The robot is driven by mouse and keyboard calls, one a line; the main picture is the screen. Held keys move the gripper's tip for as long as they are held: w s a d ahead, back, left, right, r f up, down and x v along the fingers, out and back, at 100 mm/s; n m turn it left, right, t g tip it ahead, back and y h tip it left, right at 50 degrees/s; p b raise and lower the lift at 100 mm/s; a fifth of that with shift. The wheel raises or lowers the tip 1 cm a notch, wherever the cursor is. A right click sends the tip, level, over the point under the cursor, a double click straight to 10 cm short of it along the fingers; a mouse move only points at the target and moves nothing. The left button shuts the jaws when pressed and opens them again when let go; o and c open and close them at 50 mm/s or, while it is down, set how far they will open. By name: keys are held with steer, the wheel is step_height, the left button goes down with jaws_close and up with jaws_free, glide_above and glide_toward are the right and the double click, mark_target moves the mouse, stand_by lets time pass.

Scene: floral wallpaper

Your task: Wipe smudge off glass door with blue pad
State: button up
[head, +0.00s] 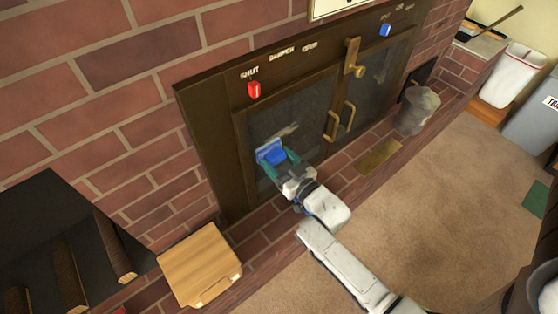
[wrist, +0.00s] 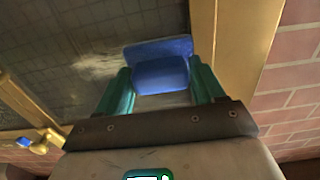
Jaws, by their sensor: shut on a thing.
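The blue pad (head: 272,153) is at the left glass door of the dark fireplace front. My gripper (head: 279,160) is shut on the pad, which also shows between the green fingers in the wrist view (wrist: 160,72). The glass door (head: 305,110) has a pale whitish smudge (head: 284,132) just above the pad. In the wrist view the smudge (wrist: 100,66) spreads to the left of the pad. The pad is at or very near the glass; I cannot tell whether it touches.
A red knob (head: 254,90) and brass door handles (head: 349,115) stick out from the fireplace front. A grey bucket (head: 417,110) stands right of the doors.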

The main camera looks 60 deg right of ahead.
steer(key=shift+x, duration=1)
steer(key=shift+d, duration=0.1)
steer(key=shift+s+d+b, duration=0.1)
steer(key=shift+s+d, duration=0.2)
steer(key=shift+d, duration=0.7)
steer(key=shift+s+d+b, duration=0.15)
steer(key=shift+s+d, duration=0.15)
steer(key=shift+d, duration=0.75)
steer(key=shift+s+d+b, duration=0.1)
steer(key=shift+s+d, duration=0.2)
steer(key=shift+d, duration=0.7)
steer(key=shift+s+d+b, duration=0.15)
steer(key=shift+s+d, duration=0.05)
steer(key=shift+d, duration=0.45)
steer(key=shift+s+d+b, duration=0.15)
steer(key=shift+s+d, duration=0.1)
steer(key=shift+d, duration=0.4)
steer(key=shift+s+d+b, duration=0.15)
steer(key=shift+s+d, duration=0.05)
steer(key=shift+d, duration=0.45)
steer(key=shift+s+d+b, duration=0.15)
steer(key=shift+d+b, duration=0.2)
steer(key=shift+d, duration=0.3)
steer(key=shift+s+d+b, duration=0.15)
steer(key=shift+d+b, duration=0.15)
steer(key=shift+d, duration=0.3)
steer(key=shift+s+d, duration=0.15)
steer(key=shift+d, duration=0.35)
steer(key=shift+c, duration=0.3)
